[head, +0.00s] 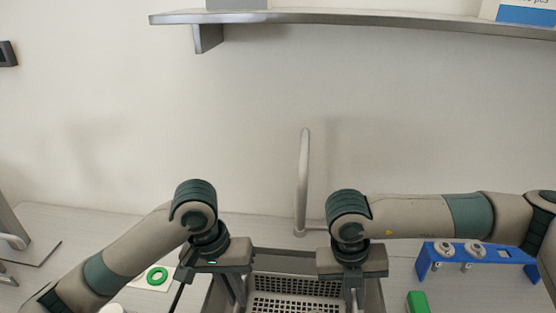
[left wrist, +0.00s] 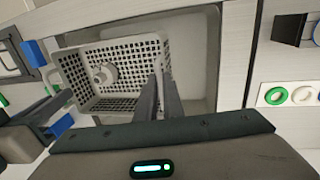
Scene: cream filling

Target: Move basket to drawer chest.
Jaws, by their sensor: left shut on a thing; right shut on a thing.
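The basket (head: 300,284) is a grey, perforated container at the bottom centre of the head view, cut off by the frame. In the left wrist view the basket (left wrist: 132,52) is tilted in the picture and holds a pale round part (left wrist: 105,73). My left gripper (head: 238,292) is shut on the basket's left side in the head view; its fingers (left wrist: 166,95) also show against the basket wall in the left wrist view. My right gripper (head: 355,298) is shut on the basket's opposite side. I cannot make out the drawer chest in either view.
A tap (head: 303,180) stands behind the basket. A grey sink basin (left wrist: 205,50) lies around or under it. A blue rack (head: 478,252) with metal parts and a green block (head: 418,302) are at right. A green ring (head: 157,276) lies at left. A shelf (head: 350,22) hangs above.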

